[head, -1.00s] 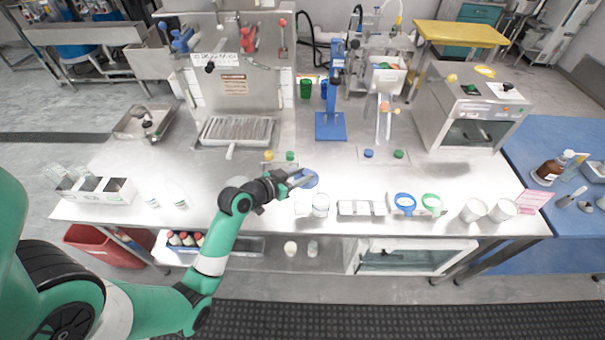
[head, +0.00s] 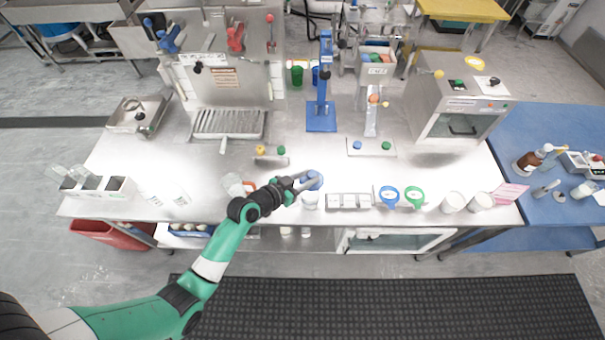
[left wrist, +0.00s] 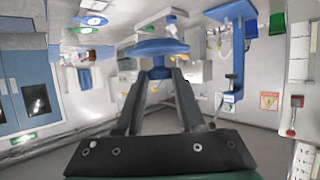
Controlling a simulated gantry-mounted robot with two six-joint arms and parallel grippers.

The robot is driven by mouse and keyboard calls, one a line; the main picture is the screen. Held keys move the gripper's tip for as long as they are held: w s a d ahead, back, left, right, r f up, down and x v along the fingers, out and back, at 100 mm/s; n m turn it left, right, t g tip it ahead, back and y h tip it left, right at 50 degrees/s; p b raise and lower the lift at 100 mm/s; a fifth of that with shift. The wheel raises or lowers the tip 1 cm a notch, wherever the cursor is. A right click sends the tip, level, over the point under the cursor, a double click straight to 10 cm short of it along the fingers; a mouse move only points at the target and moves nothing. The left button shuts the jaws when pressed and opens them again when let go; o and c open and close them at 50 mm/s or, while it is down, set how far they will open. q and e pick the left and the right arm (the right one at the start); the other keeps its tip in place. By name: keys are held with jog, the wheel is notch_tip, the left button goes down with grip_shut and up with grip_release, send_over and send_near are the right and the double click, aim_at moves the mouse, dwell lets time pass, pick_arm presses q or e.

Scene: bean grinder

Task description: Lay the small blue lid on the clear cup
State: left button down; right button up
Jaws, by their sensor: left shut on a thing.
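The small blue lid (head: 313,178) is held between the finger tips of my left gripper (head: 303,182) above the steel bench. In the left wrist view the round lid (left wrist: 160,48) sits at the ends of both fingers (left wrist: 160,78). A small clear-whitish cup (head: 310,200) stands on the bench just in front of the lid, near the front edge. The lid appears apart from the cup; its height above it is hard to tell. My right gripper is not in view.
A white divided tray (head: 348,201), a blue ring-shaped item (head: 389,195) and a green one (head: 414,196) stand right of the cup. White cups (head: 453,202) are farther right. A blue stand (head: 322,117) rises behind. A clear container (head: 233,184) is beside my left arm.

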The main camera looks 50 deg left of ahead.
pick_arm(q)
notch_tip(320, 180, down, 5)
jog(key=b, duration=0.5)
jog(key=shift+f, duration=0.1)
dwell(0.8)
jog(key=shift+f+b, duration=0.3)
jog(key=shift+b, duration=0.05)
dwell(0.3)
jog(key=shift+f+b, duration=0.3)
jog(key=shift+b, duration=0.05)
dwell(0.4)
jog(key=shift+f+b, duration=0.35)
